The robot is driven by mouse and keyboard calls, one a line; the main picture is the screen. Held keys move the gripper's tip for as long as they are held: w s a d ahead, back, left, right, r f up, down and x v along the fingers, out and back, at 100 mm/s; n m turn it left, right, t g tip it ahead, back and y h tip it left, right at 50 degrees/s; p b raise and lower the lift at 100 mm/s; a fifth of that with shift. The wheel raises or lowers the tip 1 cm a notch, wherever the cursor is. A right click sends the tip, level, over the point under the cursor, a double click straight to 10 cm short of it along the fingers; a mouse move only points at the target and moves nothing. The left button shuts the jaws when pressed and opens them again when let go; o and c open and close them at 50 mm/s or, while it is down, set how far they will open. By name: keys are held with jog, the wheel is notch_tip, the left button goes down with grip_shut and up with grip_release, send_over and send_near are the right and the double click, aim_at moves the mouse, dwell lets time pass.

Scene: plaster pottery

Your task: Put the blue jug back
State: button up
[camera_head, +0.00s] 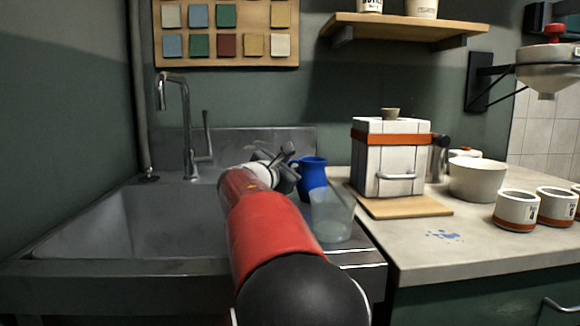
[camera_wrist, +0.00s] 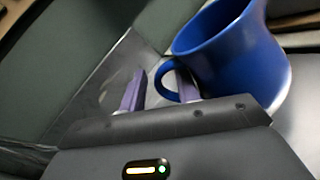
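The blue jug (camera_head: 314,174) stands upright at the right side of the sink, behind a translucent beaker. In the wrist view the jug (camera_wrist: 237,55) fills the upper right, with its handle loop towards my fingers. My gripper (camera_head: 284,158) is at the jug's left side, partly hidden by my own arm in the head view. In the wrist view my gripper (camera_wrist: 158,74) is open. Its left finger is outside the handle and its right finger overlaps the handle's opening. The outer bar of the handle lies between them, with a gap to the left finger. I cannot tell whether they touch.
The translucent beaker (camera_head: 332,216) stands close in front of the jug. The sink basin (camera_head: 150,222) and tap (camera_head: 187,130) are to the left. A white kiln-like box (camera_head: 391,160) on a wooden board, a white bowl (camera_head: 477,180) and cups (camera_head: 516,210) stand on the right counter.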

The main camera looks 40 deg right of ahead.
jog(key=shift+r, duration=0.3)
jog(key=b+v, duration=0.1)
jog(key=v, duration=0.5)
jog(key=shift+s+a+f, duration=0.1)
jog(key=shift+a+f, duration=0.1)
jog(key=shift+a, duration=0.1)
jog(key=shift+s+a, duration=0.25)
jog(key=shift+a, duration=0.2)
